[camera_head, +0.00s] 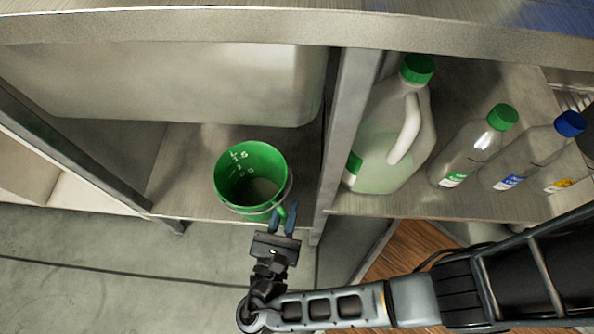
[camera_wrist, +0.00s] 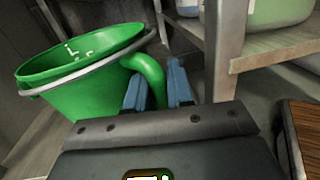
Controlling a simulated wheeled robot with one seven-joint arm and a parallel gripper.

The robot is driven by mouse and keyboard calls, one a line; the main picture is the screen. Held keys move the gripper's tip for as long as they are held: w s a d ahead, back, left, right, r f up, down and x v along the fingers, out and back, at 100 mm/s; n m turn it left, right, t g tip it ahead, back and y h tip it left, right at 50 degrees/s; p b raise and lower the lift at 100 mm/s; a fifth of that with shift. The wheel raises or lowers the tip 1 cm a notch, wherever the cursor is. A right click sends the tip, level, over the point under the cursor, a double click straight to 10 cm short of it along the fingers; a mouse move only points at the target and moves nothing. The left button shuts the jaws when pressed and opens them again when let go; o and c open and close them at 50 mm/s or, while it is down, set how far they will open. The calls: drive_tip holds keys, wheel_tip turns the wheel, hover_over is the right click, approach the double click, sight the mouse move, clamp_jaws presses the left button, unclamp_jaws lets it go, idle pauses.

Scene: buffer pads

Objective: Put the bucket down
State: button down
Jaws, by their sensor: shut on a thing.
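The green bucket (camera_head: 232,172) is in the lower shelf bay under the sink basin in the head view, at the bay's front edge. It looks upright there, and I cannot tell whether its base touches the shelf. Its inside shows white markings. My gripper (camera_head: 286,214) reaches the bucket's front right side, with its blue fingers at the green handle grip. In the wrist view the bucket (camera_wrist: 95,92) fills the left and my gripper (camera_wrist: 160,88) has its fingers by the curved green grip. The gripper is shut on this grip.
A metal post (camera_head: 345,130) stands close to the right of the bucket. Beyond it, a large jug (camera_head: 385,150) and several capped bottles (camera_head: 470,152) stand on the right shelf. The basin (camera_head: 180,85) hangs above the bucket. Shelf room is free left of it.

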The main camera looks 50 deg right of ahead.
drive_tip(key=w+d+f+b, duration=0.3)
drive_tip(key=w+d+b, duration=0.1)
drive_tip(key=d, duration=0.5)
drive_tip(key=shift+w+d+f, duration=0.2)
drive_tip(key=shift+w+d, duration=0.2)
drive_tip(key=shift+w, duration=0.1)
drive_tip(key=c, duration=1)
unclamp_jaws()
drive_tip(key=shift+f, duration=0.15)
